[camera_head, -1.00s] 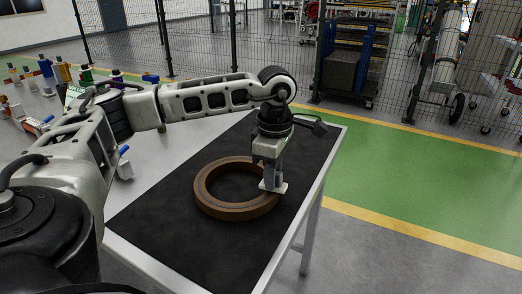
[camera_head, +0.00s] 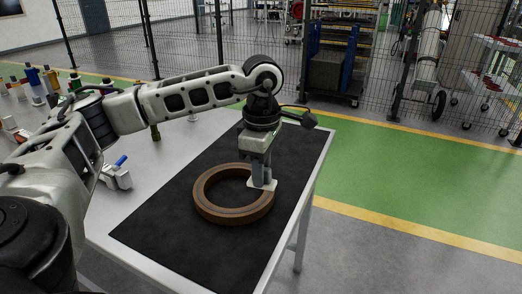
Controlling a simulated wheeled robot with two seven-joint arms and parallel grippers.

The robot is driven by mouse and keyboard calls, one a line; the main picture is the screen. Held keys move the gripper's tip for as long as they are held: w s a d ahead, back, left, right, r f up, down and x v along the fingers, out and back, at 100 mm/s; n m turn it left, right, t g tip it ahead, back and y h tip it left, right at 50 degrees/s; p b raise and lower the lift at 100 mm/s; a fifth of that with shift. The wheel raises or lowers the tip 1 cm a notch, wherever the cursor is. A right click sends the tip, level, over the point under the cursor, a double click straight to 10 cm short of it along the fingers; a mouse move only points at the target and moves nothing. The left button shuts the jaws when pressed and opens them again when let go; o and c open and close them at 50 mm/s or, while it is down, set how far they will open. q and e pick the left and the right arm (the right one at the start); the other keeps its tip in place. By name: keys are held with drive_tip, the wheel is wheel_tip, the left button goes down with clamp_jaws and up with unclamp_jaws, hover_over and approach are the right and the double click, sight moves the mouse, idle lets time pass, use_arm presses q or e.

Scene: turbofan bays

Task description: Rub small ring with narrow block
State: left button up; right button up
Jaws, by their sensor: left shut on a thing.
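A brown ring (camera_head: 208,207) lies flat on the black mat (camera_head: 165,232) of the table. My left gripper (camera_head: 262,183) comes down from above over the ring's right side. Its fingers are shut on a small pale block (camera_head: 262,187), which is at the ring's upper right rim. The block looks to be touching the ring's top, but I cannot tell for certain. Most of the block is hidden by the fingers. My right gripper is not in view.
Several bottles (camera_head: 35,84) and small tools stand at the left on the grey table top. A fitting with a blue handle (camera_head: 118,172) lies nearer. A wire fence (camera_head: 190,40) stands behind. The mat around the ring is clear.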

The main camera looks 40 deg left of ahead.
use_arm(q)
drive_tip(key=shift+r+p, duration=0.75)
drive_tip(key=shift+r, duration=0.6)
drive_tip(key=shift+f, duration=0.1)
